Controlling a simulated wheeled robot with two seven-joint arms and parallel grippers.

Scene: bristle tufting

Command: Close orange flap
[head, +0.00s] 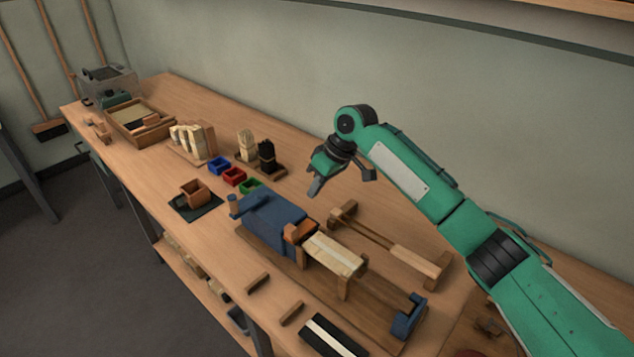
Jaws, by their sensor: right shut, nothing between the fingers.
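The orange flap (299,231) is a small piece at the right end of the blue block (270,216), beside a pale wooden board (335,254). At this size I cannot tell how far it stands open. My right gripper (315,187) is shut and empty. It hangs in the air, above and behind the blue block in the picture, apart from the flap, with its fingers pointing down. My left gripper is not in view.
A wooden frame with a rod (385,240) lies behind the board. Blue, red (234,176) and green bins and bristle bundles (267,157) stand further left. A blue bracket (408,316) stands at the right end. Small wooden blocks lie along the front edge.

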